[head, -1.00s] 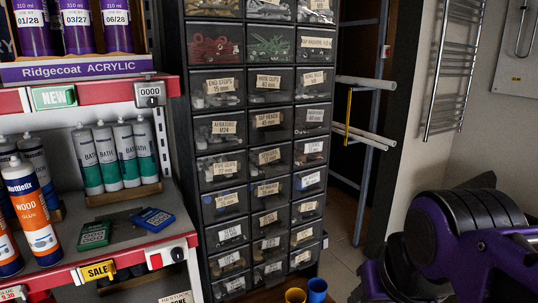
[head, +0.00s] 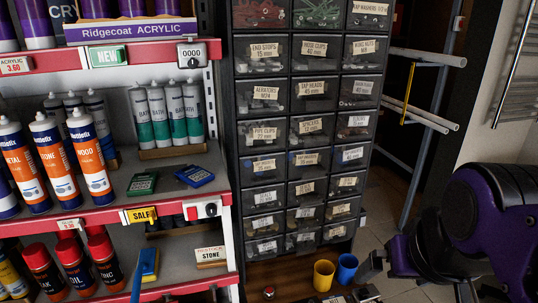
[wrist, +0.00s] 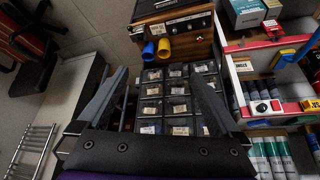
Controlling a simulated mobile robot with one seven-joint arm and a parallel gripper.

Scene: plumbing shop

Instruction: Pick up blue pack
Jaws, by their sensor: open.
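The blue pack (head: 194,176) is a small flat box lying on the middle shelf in the head view. A similar green pack (head: 142,184) lies to its left, apart from it. In the head view my purple arm is at the right, clear of the shelf.
White tubes (head: 166,117) stand behind the packs and orange-labelled tubes (head: 88,158) to the left. A red shelf edge (head: 105,213) runs in front. The drawer cabinet (head: 263,170) stands right of the shelves. Yellow (head: 323,276) and blue (head: 346,269) cups are low beside it.

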